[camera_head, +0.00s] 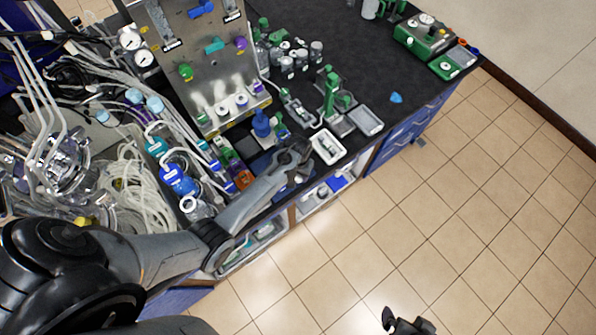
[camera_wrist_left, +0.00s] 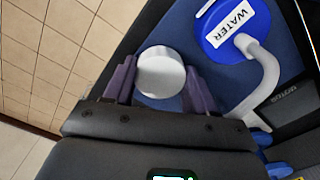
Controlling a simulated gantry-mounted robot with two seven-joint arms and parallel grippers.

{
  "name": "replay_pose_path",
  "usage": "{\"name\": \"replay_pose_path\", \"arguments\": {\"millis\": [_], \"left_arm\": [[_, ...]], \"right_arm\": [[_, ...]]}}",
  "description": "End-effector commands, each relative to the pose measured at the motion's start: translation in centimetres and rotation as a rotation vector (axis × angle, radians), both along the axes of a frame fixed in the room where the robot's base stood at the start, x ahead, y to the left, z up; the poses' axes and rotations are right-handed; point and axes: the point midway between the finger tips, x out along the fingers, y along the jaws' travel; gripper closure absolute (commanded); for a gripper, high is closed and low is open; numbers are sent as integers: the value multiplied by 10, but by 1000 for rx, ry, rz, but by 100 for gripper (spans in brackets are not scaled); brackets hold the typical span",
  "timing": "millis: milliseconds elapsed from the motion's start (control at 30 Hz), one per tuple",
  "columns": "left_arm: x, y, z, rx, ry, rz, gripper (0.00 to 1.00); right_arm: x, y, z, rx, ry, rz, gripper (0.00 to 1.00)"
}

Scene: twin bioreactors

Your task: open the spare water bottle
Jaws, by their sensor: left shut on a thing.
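My left gripper (camera_head: 297,153) reaches over the front edge of the dark bench. In the left wrist view its two purple-grey fingers (camera_wrist_left: 160,78) are shut on a round white cap (camera_wrist_left: 160,66), seen from above. Any bottle body under the cap is hidden, so I cannot tell whether the cap is on a bottle or apart from it. A blue bottle top labelled WATER (camera_wrist_left: 225,32), with a bent white spout, is to the right of the fingers. A blue wash bottle (camera_head: 262,125) stands left of the gripper in the head view. My right gripper (camera_head: 407,323) is over the floor, its jaw gap unclear.
A white tray (camera_head: 327,146) lies right of the left gripper. A green stand (camera_head: 332,92) and a grey tray (camera_head: 366,121) are behind it. A metal panel (camera_head: 205,62) and tangled tubing (camera_head: 125,190) crowd the left.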

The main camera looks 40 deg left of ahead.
Motion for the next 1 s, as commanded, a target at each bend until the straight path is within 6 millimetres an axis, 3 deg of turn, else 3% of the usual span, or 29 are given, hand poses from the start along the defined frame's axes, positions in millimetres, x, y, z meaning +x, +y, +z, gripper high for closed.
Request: {"name": "replay_pose_path", "arguments": {"millis": [133,167,300,733,1000], "left_arm": [[0,0,-4,0,1,0,81],[0,0,-3,0,1,0,41],[0,0,-3,0,1,0,20],[0,0,4,0,-2,1,19],[1,1,45,2,-4,1,19]], "right_arm": [[0,0,-1,0,0,0,0],[0,0,-1,0,0,0,0],[0,0,-1,0,0,0,0],[0,0,1,0,0,0,0],[0,0,5,-1,-1,0,0]]}}
